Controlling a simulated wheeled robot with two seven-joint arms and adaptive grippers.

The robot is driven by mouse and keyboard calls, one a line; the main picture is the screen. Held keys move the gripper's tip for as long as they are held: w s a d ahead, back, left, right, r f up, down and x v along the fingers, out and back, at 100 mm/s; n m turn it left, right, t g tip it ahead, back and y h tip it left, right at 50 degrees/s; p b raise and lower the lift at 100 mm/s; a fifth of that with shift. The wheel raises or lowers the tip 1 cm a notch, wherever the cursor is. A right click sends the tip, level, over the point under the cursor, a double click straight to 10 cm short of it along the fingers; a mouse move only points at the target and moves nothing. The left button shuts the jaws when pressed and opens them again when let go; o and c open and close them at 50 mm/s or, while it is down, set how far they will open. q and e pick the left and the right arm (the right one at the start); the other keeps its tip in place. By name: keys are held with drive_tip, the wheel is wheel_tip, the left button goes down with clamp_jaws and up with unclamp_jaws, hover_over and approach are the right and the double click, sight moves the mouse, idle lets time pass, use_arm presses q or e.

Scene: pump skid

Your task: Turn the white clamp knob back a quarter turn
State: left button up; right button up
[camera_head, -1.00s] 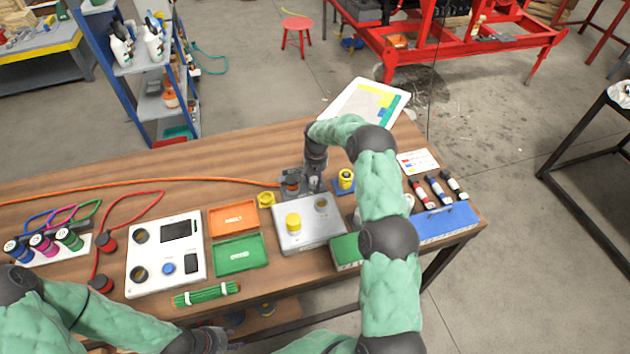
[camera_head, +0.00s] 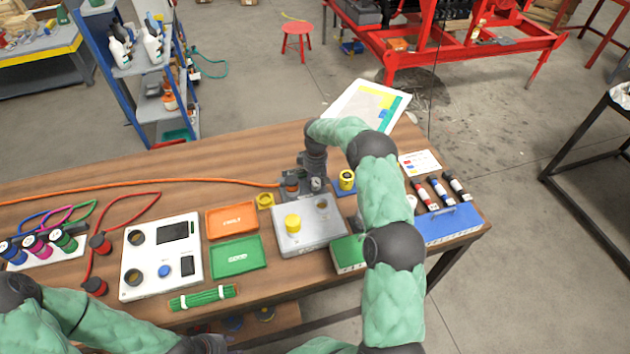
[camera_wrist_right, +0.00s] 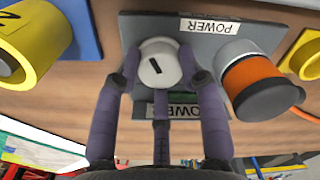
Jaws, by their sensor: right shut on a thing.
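The white clamp knob (camera_wrist_right: 160,62) with a black mark on its face shows in the right wrist view. It sits on a grey plate (camera_wrist_right: 195,30) with POWER labels above and below it. My right gripper (camera_wrist_right: 157,75) is shut on the knob, its purple-grey fingers around it. In the head view the right gripper (camera_head: 308,185) is at the back of the bench, and the knob (camera_head: 317,184) shows small beside its fingers. My left arm comes in at the lower left; the left gripper's fingers are not clear at the bottom edge.
An orange-banded connector (camera_wrist_right: 262,82) sits right beside the knob, with an orange cable (camera_head: 150,181) running left. A yellow cylinder (camera_head: 346,178) on a blue base stands just right. A grey box with a yellow button (camera_head: 292,221) stands in front.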

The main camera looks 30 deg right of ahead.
sight(316, 181)
drive_tip(key=n, duration=0.3)
drive_tip(key=shift+s+f, duration=0.2)
drive_tip(key=shift+f, duration=0.05)
drive_tip(key=shift+n, duration=0.5)
drive_tip(key=o, duration=1.1)
drive_tip(key=shift+o, duration=0.2)
drive_tip(key=shift+d+r, duration=0.1)
drive_tip(key=shift+r, duration=0.05)
drive_tip(key=shift+w+r, duration=0.1)
drive_tip(key=shift+r, duration=0.05)
drive_tip(key=shift+r, duration=0.25)
wheel_tip(316, 181, up, 11)
drive_tip(key=shift+w+d+r, duration=0.1)
drive_tip(key=shift+r, duration=0.05)
